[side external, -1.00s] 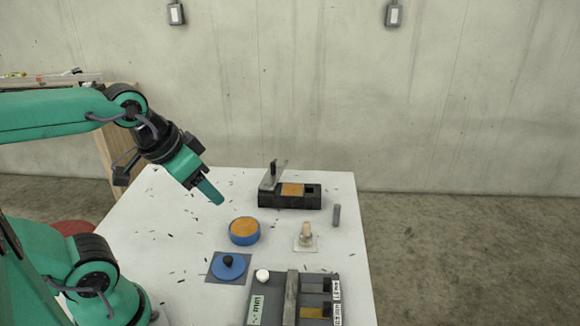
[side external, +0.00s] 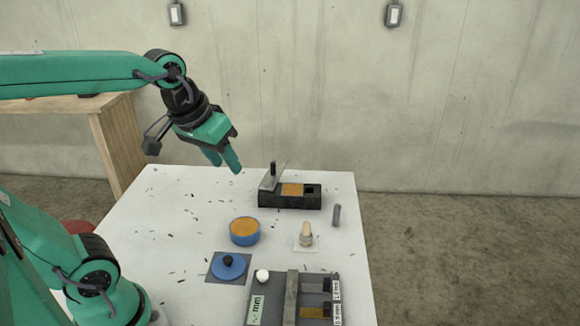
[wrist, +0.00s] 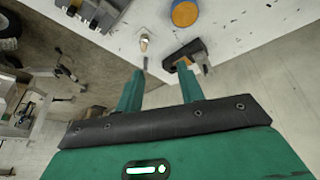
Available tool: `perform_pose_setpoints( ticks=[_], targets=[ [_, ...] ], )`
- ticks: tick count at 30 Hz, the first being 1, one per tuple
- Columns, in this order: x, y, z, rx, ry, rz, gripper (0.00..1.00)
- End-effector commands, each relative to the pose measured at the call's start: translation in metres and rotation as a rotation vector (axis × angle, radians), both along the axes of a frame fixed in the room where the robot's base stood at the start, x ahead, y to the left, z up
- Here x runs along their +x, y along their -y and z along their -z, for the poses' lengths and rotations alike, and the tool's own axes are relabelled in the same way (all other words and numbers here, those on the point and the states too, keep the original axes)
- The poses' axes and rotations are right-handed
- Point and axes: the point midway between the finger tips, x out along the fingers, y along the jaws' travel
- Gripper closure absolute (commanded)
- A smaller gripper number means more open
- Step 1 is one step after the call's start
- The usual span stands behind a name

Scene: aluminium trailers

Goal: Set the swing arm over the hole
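The black block (side external: 289,202) stands near the back right of the table, with an orange patch (side external: 292,189) on top and a dark hole (side external: 311,189) at its right end. The swing arm (side external: 270,179) appears to be the grey plate with a black knob, tilted up at the block's left end, away from the hole. My gripper (side external: 224,165) hangs in the air left of the block, touching nothing, its two green fingers apart and empty. In the wrist view the block (wrist: 184,53) lies beyond my fingertips (wrist: 165,78); its hole is not clear there.
A blue bowl with orange contents (side external: 244,232) stands in front of the block. A blue lid (side external: 228,267), a small brush-like piece (side external: 306,235), a grey cylinder (side external: 337,215) and a labelled tray (side external: 270,298) are nearby. The table's left part is clear except for scattered dark slivers.

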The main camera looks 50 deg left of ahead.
Motion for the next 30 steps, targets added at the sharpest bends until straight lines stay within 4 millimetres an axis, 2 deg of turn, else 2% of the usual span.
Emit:
perform_pose_setpoints(
  ticks=[8, 15, 23, 30],
  targets=[
    [0.054, -0.021, -0.01, -0.069, -0.066, -0.214, 0.62],
    [0.1, -0.043, -0.008, -0.123, -0.119, -0.398, 0.62],
    [0.148, -0.072, 0.006, -0.175, -0.172, -0.603, 0.62],
    [0.189, -0.102, 0.029, -0.215, -0.219, -0.792, 0.62]
  ],
)
